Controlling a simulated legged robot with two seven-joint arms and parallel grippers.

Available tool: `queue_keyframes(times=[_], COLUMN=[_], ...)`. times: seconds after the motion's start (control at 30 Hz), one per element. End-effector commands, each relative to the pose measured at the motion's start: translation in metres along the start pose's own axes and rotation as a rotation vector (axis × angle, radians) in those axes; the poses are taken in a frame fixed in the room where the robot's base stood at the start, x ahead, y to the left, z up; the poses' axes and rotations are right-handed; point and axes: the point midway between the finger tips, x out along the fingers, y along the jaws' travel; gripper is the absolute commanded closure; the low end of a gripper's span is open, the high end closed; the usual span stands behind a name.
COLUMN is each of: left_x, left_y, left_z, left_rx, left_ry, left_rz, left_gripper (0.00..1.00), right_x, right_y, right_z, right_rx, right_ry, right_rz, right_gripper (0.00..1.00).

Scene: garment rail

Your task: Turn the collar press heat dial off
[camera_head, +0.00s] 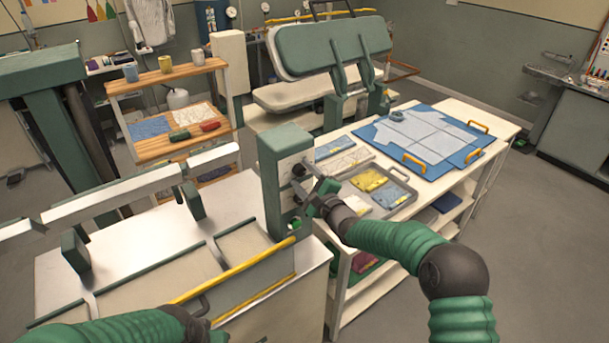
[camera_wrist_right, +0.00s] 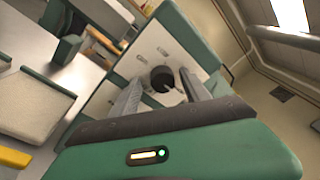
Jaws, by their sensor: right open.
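The collar press's control box (camera_head: 284,167) is a green and white upright block at the right end of the press. Its black round heat dial (camera_wrist_right: 162,78) sits on the white face in the right wrist view, and a dark knob (camera_head: 299,170) shows there in the head view. My right gripper (camera_head: 316,185) is open in front of that face. In the wrist view its two fingers (camera_wrist_right: 165,90) lie on either side of the dial; I cannot tell whether they touch it. My left arm comes in at the bottom left, with its dark end (camera_head: 198,325) partly cut off and its fingers not visible.
The press (camera_head: 190,255) has a yellow front bar (camera_head: 232,270). Right of the control box, a white table (camera_head: 420,190) holds a grey tray (camera_head: 368,183) with folded cloths and a blue board (camera_head: 385,135). A green padded press (camera_head: 330,45) stands behind. Floor at right is clear.

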Motion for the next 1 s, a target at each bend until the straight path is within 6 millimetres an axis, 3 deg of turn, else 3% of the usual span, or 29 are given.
queue_keyframes(times=[0.07,0.47,1.0], left_x=[0.0002,0.0002,0.0033], left_y=[-0.0002,0.0000,-0.0001], left_z=[0.0001,0.0001,0.0008], left_rx=[-0.001,0.000,0.000], left_ry=[0.000,0.000,0.000], left_rz=[0.000,0.000,0.000], left_gripper=[0.64,0.64,0.64], right_x=[-0.0010,-0.0039,-0.0033], right_y=[-0.0010,-0.0019,0.0018], right_z=[-0.0018,-0.0077,-0.0094], right_rx=[0.002,0.005,-0.010], right_ry=[0.000,0.005,0.007], right_rz=[-0.001,0.000,0.003], right_gripper=[0.48,1.00,1.00])
